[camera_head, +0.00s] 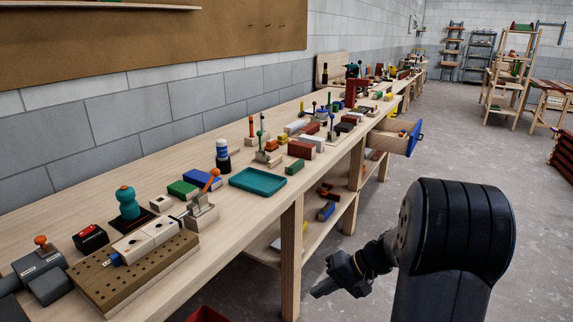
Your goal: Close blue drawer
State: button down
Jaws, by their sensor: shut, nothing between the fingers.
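The blue drawer (414,138) is a wooden drawer with a blue front. It stands pulled out from the long workbench (300,212), to the right of the bench's front edge and beyond the middle. My black arm fills the lower right.
Tools and blocks crowd the bench top, with a teal tray (258,179) near its edge. A lower shelf (322,222) holds several items between wooden legs. A red bin (207,314) shows at the bottom. Grey floor (440,150) right of the drawer is clear.

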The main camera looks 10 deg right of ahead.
aim_at(384, 137)
jog(key=i+l+z, duration=0.85)
jog(key=i+z, duration=0.45)
jog(key=i+l+z, duration=0.1)
jog(key=i, duration=1.6)
jog(key=i+u, duration=0.15)
jog(key=i, duration=0.25)
jog(key=i+l+u, duration=0.15)
jog(key=i, duration=0.25)
jog(key=i+l+u, duration=0.2)
jog(key=i, duration=0.2)
